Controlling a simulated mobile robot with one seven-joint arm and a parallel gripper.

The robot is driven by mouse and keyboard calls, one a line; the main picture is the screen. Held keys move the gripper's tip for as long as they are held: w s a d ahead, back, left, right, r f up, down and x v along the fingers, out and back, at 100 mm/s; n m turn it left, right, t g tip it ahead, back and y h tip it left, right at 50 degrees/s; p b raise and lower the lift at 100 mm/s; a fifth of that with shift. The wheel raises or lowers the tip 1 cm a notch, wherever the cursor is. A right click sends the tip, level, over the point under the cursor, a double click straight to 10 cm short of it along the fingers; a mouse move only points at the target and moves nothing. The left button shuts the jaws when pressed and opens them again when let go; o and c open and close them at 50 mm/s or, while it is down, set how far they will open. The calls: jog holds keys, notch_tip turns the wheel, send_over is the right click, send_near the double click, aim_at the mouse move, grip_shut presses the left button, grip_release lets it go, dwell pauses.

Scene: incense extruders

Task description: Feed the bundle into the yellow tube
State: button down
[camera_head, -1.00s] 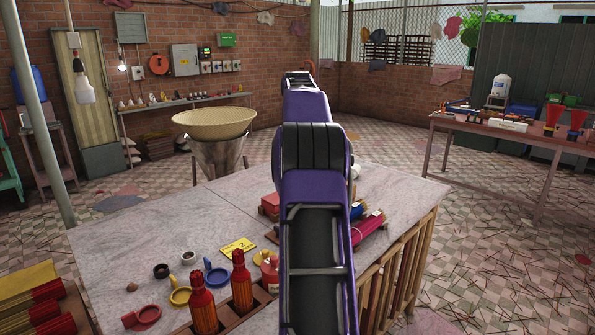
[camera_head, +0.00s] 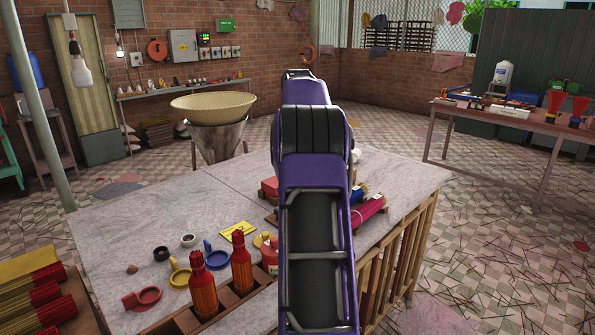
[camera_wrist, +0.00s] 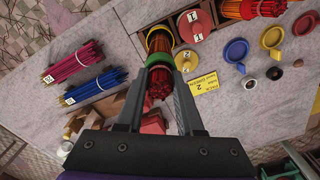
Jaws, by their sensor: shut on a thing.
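The bundle's dark red stick ends face the camera between the fingers. An orange, dark-striped part (camera_wrist: 159,42) lies just beyond the band; I cannot tell whether it belongs to the bundle or is a tube below it. Two red-orange stick-filled holders (camera_head: 203,290) stand upright in a wooden rack (camera_head: 223,305) at the table's front. My gripper is hidden behind my arm in the head view.
Magenta (camera_wrist: 72,62) and blue (camera_wrist: 95,88) stick bundles lie at the table's right side. The table's left rear (camera_head: 150,205) is clear.

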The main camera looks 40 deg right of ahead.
dwell(0.5)
jog(key=shift+f+b, duration=3.85)
jog(key=shift+f, duration=3.6)
jog(key=shift+c, duration=2.3)
grip_release()
jog(key=shift+r, duration=0.1)
notch_tip(320, 180, up, 8)
jog(key=p, duration=0.8)
